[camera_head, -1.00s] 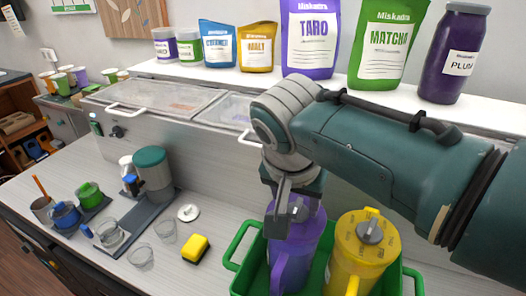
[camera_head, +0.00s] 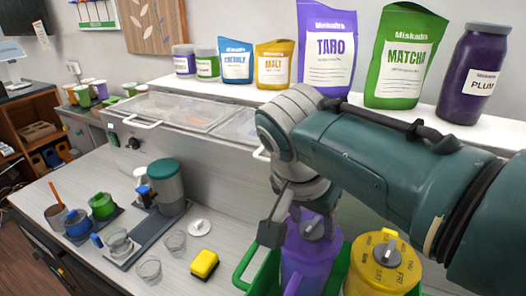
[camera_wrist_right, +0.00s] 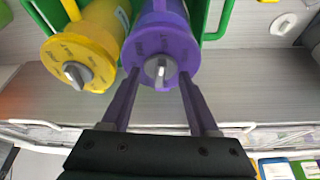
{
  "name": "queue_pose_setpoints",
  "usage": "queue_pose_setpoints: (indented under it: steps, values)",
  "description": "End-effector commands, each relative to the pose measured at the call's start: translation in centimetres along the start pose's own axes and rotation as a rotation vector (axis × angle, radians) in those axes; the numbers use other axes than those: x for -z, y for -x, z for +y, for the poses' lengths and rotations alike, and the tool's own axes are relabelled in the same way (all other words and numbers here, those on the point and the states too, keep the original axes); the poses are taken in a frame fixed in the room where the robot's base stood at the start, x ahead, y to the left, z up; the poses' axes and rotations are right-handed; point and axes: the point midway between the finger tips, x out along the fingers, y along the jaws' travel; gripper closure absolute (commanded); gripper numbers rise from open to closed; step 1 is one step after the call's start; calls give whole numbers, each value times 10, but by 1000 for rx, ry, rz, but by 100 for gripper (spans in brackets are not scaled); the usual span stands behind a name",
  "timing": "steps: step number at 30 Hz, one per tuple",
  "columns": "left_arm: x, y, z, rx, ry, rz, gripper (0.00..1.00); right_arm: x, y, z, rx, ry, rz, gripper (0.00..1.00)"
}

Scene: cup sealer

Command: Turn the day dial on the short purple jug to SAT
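The short purple jug (camera_head: 305,262) stands in a green crate (camera_head: 246,268) at the lower middle of the head view. Its round lid has a grey dial (camera_head: 312,229); the dial also shows in the right wrist view (camera_wrist_right: 160,69). My left gripper is not in view.
A yellow jug (camera_head: 383,268) with day letters on its lid stands beside the purple one in the crate. A yellow sponge (camera_head: 204,264), a white lid (camera_head: 199,228) and clear cups (camera_head: 149,270) lie to the left. A steel counter unit and a shelf of pouches stand behind.

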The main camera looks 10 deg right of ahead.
Motion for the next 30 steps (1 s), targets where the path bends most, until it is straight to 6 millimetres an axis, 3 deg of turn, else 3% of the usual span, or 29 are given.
queue_pose_setpoints:
  steps: [6,16,30]
  values:
    - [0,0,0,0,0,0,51,0,0,0,1,0,0,16]
    - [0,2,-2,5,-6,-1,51,0,5,0,2,1,0,16]
    - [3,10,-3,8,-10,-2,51,0,76,-1,5,-1,-1,16]
